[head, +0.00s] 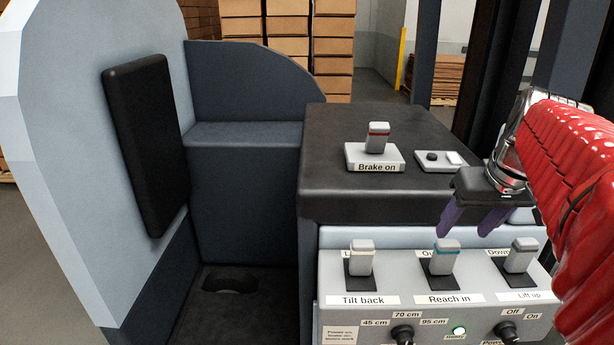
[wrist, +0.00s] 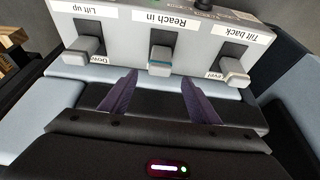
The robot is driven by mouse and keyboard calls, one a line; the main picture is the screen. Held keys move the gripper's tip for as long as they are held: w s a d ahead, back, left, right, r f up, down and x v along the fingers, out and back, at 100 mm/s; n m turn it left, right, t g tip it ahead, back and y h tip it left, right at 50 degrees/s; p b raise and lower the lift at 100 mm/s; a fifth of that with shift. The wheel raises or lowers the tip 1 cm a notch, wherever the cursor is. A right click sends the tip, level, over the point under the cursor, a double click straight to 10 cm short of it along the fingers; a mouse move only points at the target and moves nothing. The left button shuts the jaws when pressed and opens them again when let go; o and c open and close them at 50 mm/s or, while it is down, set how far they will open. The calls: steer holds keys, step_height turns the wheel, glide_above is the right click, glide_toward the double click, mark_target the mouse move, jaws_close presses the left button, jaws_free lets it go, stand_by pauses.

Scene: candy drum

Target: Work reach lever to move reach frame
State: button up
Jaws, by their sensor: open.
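The reach lever (head: 446,257) is a grey knob with a blue stripe, standing in a black slot above the "Reach in" label, in the middle of the panel's lever row. In the wrist view, the reach lever (wrist: 160,61) is ahead of and between the two finger lines. My gripper (head: 464,228) has purple fingers, spread and empty, just above and behind this lever and not visibly touching it. In the wrist view, my gripper (wrist: 158,80) also shows open. I cannot make out the reach frame for certain.
The tilt lever (head: 361,257) stands left of the reach lever and the lift lever (head: 520,255) right of it. A brake switch (head: 377,138) labelled "Brake on" is on the black console top (head: 330,130) behind.

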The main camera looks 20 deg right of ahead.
mark_target(451, 245)
steer(key=x, duration=1)
steer(key=shift+w+f, duration=0.2)
steer(key=shift+f, duration=0.1)
steer(key=shift+d, duration=0.1)
jaws_close()
